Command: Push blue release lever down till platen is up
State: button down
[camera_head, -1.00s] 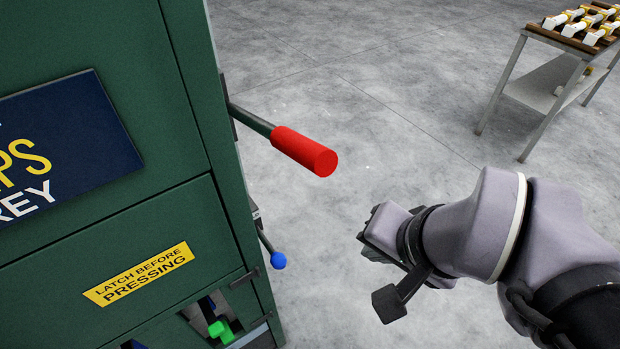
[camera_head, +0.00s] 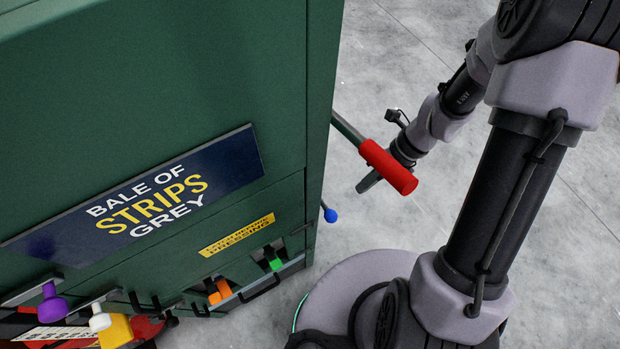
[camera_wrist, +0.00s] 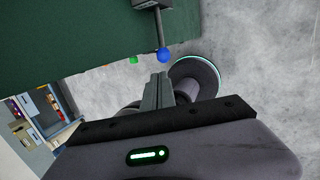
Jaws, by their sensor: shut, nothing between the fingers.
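The blue release lever shows as a blue ball knob (camera_head: 330,215) on a thin rod, low on the right side of the green press (camera_head: 190,90). In the wrist view the blue knob (camera_wrist: 163,55) sits just beyond my fingertips, with its dark rod running up to the press. My gripper (camera_head: 367,184) is shut and empty. In the head view it lies to the right of the knob and slightly above it, with a visible gap. In the wrist view the shut fingers (camera_wrist: 160,82) point toward the knob. I cannot make out the platen.
A red-gripped lever (camera_head: 388,166) sticks out of the press side above the blue one and overlaps my gripper in the head view. Purple, white, orange and green (camera_head: 275,263) handles line the press front. The grey floor (camera_head: 410,60) to the right is open.

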jog(key=b, duration=0.7)
send_near(335, 214)
jog(key=x, duration=0.7)
